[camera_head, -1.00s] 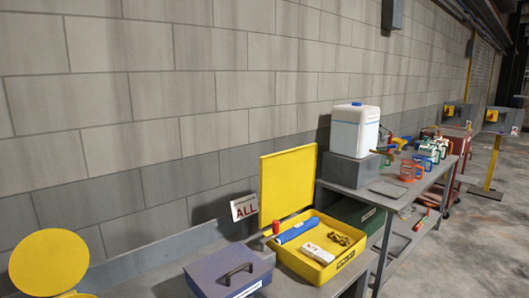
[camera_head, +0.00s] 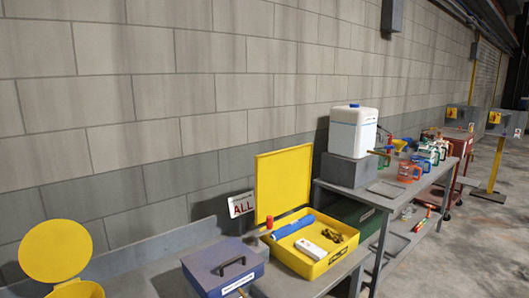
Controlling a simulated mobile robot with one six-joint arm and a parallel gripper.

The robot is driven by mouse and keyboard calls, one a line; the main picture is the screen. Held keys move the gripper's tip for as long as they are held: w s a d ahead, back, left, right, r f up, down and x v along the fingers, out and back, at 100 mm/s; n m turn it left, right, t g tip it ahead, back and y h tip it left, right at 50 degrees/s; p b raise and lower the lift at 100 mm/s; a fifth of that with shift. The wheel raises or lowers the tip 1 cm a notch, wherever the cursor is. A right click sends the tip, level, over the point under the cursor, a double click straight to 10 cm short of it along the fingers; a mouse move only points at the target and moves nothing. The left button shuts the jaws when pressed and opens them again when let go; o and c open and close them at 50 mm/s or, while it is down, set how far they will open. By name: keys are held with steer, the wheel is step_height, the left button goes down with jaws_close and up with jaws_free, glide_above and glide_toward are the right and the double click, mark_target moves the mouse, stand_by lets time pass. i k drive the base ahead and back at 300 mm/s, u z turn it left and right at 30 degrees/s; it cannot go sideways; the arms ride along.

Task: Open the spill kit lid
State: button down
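No label readable here names the spill kit, so I cannot tell for sure which container it is. A yellow round container (camera_head: 76,290) is at the bottom left, cut off by the picture edge, with its round yellow lid (camera_head: 56,250) standing up behind it. A yellow rectangular box (camera_head: 312,268) stands on the bench right of centre, with its square lid (camera_head: 284,183) raised upright at the back. It holds a blue cylinder (camera_head: 293,226), a white block (camera_head: 310,247) and a dark brass-coloured item (camera_head: 332,236). My gripper is not in view.
A blue-grey box (camera_head: 222,267) with a handle, shut, stands left of the yellow box. A white jug (camera_head: 353,129) sits on a grey block (camera_head: 348,170) on the farther bench, before several mugs.

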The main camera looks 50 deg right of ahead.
mark_target(283, 176)
steer(key=u, duration=0.15)
steer(key=k, duration=1.95)
steer(key=z, duration=3.35)
steer(key=i, duration=0.15)
steer(key=u, duration=2.6)
steer(key=i, duration=0.95)
